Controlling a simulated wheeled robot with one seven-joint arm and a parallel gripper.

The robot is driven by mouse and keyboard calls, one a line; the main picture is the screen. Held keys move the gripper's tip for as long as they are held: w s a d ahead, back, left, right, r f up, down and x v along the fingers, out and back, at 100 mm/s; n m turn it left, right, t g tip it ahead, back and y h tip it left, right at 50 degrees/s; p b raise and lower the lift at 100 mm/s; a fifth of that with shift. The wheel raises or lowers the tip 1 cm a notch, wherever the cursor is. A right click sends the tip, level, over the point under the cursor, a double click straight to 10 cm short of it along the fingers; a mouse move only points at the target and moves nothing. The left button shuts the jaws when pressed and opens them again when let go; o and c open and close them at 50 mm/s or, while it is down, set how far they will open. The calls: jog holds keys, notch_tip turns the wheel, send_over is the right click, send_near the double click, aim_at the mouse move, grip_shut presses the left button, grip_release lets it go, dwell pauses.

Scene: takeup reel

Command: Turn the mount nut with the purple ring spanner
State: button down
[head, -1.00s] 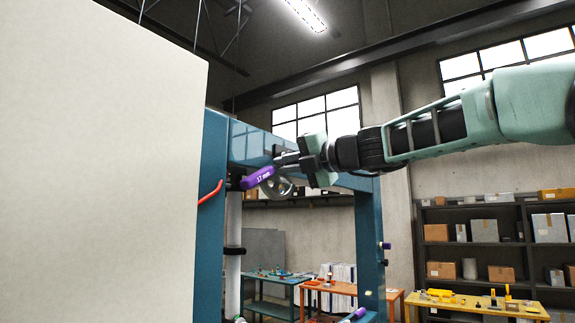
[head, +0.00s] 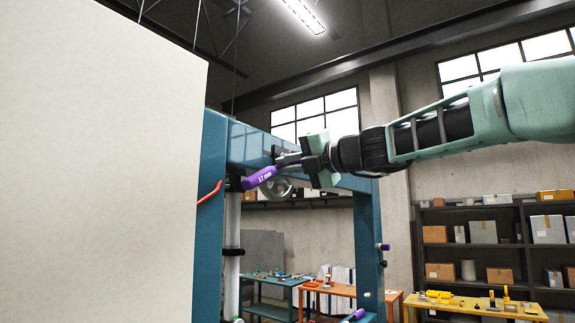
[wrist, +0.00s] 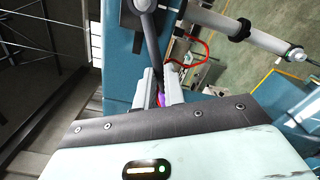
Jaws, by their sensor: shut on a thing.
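The purple ring spanner (head: 258,179), with a size label on its handle, shows in the head view beside the blue frame. My gripper (head: 284,160) is at the spanner, reaching in from the right. In the wrist view my gripper (wrist: 162,84) has its two pale fingers close together, with a bit of purple between them. A dark grey shaft (wrist: 152,42) runs from between the fingers to the top edge; it looks like the spanner's. I cannot make out the mount nut or whether the spanner's ring is around it.
A large pale panel (head: 100,170) fills the left. The blue frame (head: 212,240) stands behind it, with a red hooked piece (head: 209,193) and a grey wheel (head: 281,189) near the spanner. Benches (head: 480,307) and shelves (head: 478,213) stand farther back.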

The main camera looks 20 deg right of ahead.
jog(key=shift+v, duration=2.5)
